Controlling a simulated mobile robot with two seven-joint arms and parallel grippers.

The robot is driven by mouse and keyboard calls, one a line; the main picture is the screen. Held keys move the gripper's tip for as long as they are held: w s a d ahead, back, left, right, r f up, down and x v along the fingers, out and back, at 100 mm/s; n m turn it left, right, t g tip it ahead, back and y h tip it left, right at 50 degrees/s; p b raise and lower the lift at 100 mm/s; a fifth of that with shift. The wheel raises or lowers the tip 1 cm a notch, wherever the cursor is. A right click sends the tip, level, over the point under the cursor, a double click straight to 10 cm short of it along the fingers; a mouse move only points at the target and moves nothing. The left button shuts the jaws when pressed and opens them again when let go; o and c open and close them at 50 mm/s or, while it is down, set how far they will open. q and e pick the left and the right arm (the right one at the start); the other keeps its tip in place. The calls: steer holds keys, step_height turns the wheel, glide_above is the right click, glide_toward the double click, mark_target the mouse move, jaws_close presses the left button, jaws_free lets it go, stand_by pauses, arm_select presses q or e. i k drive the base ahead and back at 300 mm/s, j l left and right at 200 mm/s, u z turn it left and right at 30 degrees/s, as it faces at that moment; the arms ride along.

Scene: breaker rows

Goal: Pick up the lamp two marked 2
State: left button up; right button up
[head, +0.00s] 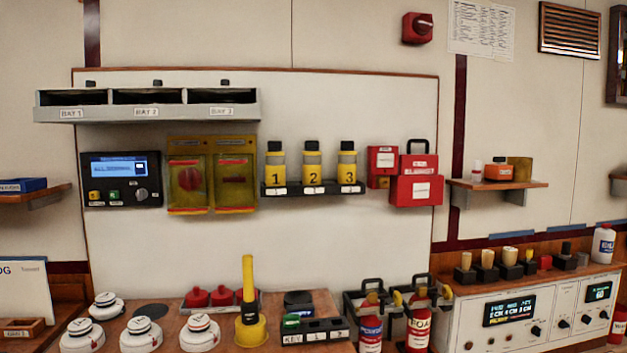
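Lamp two, marked 2 (313,168), stands upright in the middle of a dark wall rack (291,189). It has a yellow body with a black number and a dark cap. Lamp 1 (276,168) stands to its left and lamp 3 (347,167) to its right, each apart from it. White labels run along the rack's front, too small to read. Nothing covers lamp two. Neither of my grippers shows in the head view.
Yellow-covered boxes (212,175) hang left of the rack, red boxes (416,187) right of it. A grey bay shelf (147,105) juts out above left. Below, a bench holds white detectors (142,334), a yellow upright tool (249,310) and red extinguishers (370,325). Bare panel lies between.

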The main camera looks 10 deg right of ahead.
mark_target(312, 166)
steer(key=i+l+z, duration=0.1)
steer(key=i+l, duration=0.2)
steer(key=l, duration=0.15)
steer(key=i+l+z, duration=0.15)
steer(key=i+l, duration=0.2)
steer(key=l, duration=0.1)
